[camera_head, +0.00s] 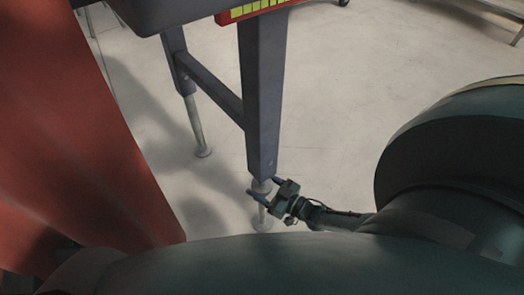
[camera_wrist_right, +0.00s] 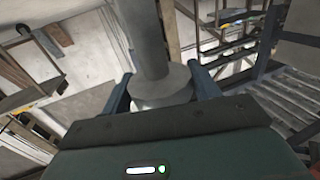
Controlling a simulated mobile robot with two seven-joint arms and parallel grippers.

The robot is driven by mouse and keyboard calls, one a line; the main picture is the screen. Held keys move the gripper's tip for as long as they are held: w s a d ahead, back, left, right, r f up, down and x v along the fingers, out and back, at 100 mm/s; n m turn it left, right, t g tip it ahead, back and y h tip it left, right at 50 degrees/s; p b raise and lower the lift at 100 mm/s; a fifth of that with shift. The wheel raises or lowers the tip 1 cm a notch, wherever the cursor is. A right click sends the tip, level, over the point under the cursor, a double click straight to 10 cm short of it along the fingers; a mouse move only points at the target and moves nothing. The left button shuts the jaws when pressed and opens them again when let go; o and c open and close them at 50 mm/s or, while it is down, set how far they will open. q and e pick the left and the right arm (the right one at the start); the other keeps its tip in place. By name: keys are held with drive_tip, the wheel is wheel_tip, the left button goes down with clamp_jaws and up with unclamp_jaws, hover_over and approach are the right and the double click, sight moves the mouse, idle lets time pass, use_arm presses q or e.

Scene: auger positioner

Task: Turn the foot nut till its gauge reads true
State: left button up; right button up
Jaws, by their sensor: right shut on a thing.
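A grey square leg (camera_head: 263,95) comes down from the machine in the head view. At its lower end sits the foot nut (camera_head: 261,186), with a thin stem and a round foot (camera_head: 262,227) on the floor below. My right gripper (camera_head: 264,187) reaches in from the right, its fingers around the nut. In the right wrist view the round grey nut (camera_wrist_right: 162,82) lies between the two blue fingers of my right gripper (camera_wrist_right: 162,90), under a round post. The gripper is shut on the nut. I cannot make out a gauge reading. My left gripper is out of view.
A second leg with its own round foot (camera_head: 203,151) stands behind, joined by a crossbar (camera_head: 212,88). A yellow-marked red panel (camera_head: 262,9) is at the top. A large red surface (camera_head: 75,140) fills the left. The pale floor (camera_head: 345,110) to the right is clear.

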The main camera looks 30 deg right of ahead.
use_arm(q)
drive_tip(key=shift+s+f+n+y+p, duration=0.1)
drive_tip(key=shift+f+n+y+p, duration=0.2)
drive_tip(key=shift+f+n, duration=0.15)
use_arm(e)
drive_tip(key=shift+m+t+h, duration=0.5)
drive_tip(key=shift+m+h, duration=0.4)
drive_tip(key=shift+h, duration=0.5)
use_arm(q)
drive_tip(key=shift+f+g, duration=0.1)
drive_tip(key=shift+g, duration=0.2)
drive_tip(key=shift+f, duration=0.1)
use_arm(e)
drive_tip(key=o, duration=1)
drive_tip(key=shift+s+d, duration=0.1)
drive_tip(key=shift+s, duration=0.3)
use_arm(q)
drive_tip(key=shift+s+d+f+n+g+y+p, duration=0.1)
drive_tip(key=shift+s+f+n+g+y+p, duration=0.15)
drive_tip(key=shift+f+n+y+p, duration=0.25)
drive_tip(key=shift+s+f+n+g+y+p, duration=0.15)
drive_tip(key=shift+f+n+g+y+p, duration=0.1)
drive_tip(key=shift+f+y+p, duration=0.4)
use_arm(e)
drive_tip(key=v, duration=1.2)
drive_tip(key=shift+s, duration=0.2)
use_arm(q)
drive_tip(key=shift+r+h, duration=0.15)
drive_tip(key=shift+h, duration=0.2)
